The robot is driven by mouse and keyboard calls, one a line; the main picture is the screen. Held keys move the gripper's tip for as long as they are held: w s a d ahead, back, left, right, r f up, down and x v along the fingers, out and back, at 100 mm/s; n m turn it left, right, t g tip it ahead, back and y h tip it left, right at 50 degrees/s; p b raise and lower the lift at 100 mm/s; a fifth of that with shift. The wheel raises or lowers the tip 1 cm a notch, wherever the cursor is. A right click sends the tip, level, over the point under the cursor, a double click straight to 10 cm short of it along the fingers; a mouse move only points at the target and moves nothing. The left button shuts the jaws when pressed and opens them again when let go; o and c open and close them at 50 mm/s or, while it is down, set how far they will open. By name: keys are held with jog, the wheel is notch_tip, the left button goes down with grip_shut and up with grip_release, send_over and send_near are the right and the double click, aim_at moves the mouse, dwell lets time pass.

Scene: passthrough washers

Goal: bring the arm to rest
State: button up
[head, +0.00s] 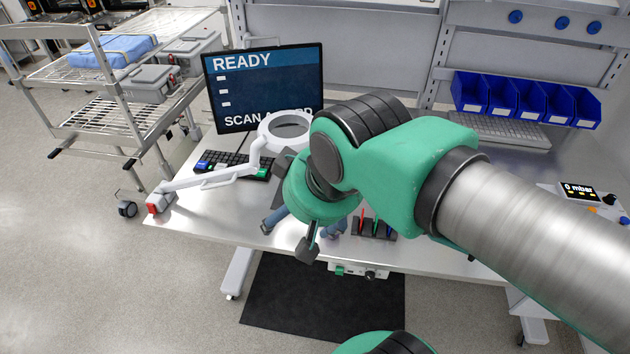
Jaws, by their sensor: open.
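My arm reaches in from the right edge, over the steel workbench (205,219). My gripper (298,208) is at the end of the green wrist, left of the picture's middle, and points away from the camera. The wrist hides much of it; a dark finger part shows below the green ring. It is open, and I see nothing held in it. How high it is above the bench is hard to tell.
A ring magnifier lamp (262,130), a keyboard (230,162) and a monitor (265,85) stand close behind the gripper. A small rack (374,229) with coloured tools is right of it. Blue bins (525,98) hang at back right. A wire cart (100,118) stands left; open floor lies front left.

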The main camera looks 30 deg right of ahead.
jog(key=shift+o, duration=1)
jog(key=shift+w+d+r, duration=0.15)
jog(key=shift+w+r, duration=0.1)
jog(key=w+d+r+m+g+p, duration=0.3)
jog(key=w+d+r+m+p, duration=0.1)
jog(key=w+d+m+p, duration=0.8)
jog(key=w+d+f+m+g+p, duration=0.1)
jog(key=w+d+f+m+p, duration=0.2)
jog(key=d+m, duration=0.4)
jog(key=w+d+f+m+g+p, duration=0.1)
jog(key=w+d+f+m+p, duration=0.3)
jog(key=d+m, duration=0.3)
jog(key=shift+w+d+f+m+g, duration=0.3)
jog(key=shift+w+d+f+m, duration=0.15)
jog(key=shift+d+f, duration=0.2)
jog(key=shift+f, duration=0.1)
notch_tip(320, 180, down, 10)
jog(key=b, duration=0.5)
jog(key=shift+r, duration=0.25)
